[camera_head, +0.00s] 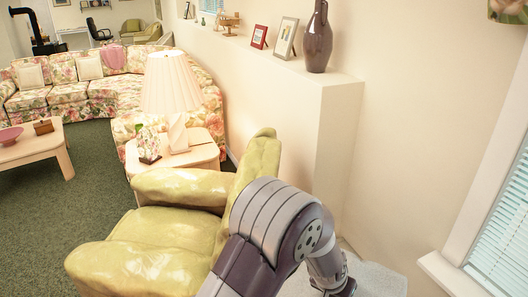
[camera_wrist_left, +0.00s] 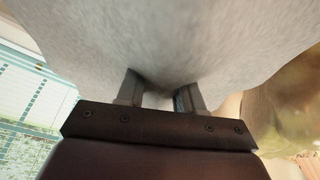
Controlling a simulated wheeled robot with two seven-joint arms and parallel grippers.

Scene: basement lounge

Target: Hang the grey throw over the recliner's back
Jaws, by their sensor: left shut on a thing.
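The recliner (camera_head: 165,228) is yellow-green and glossy, in the lower middle of the head view, with its back (camera_head: 258,165) on the right side. My left gripper is shut on the grey throw (camera_head: 375,280), which shows at the bottom of the head view, right of the recliner. In the left wrist view the throw (camera_wrist_left: 160,40) fills the upper part, pinched between the fingers of my left gripper (camera_wrist_left: 160,95). My left arm covers part of the recliner's back. The throw's lower part is out of frame. My right gripper is not in view.
A side table (camera_head: 200,155) with a pleated lamp (camera_head: 172,85) stands beyond the recliner. A half-wall ledge (camera_head: 335,78) carries a dark vase (camera_head: 318,40) and picture frames. A window (camera_head: 500,225) is at the right. Green carpet (camera_head: 60,215) is open at the left.

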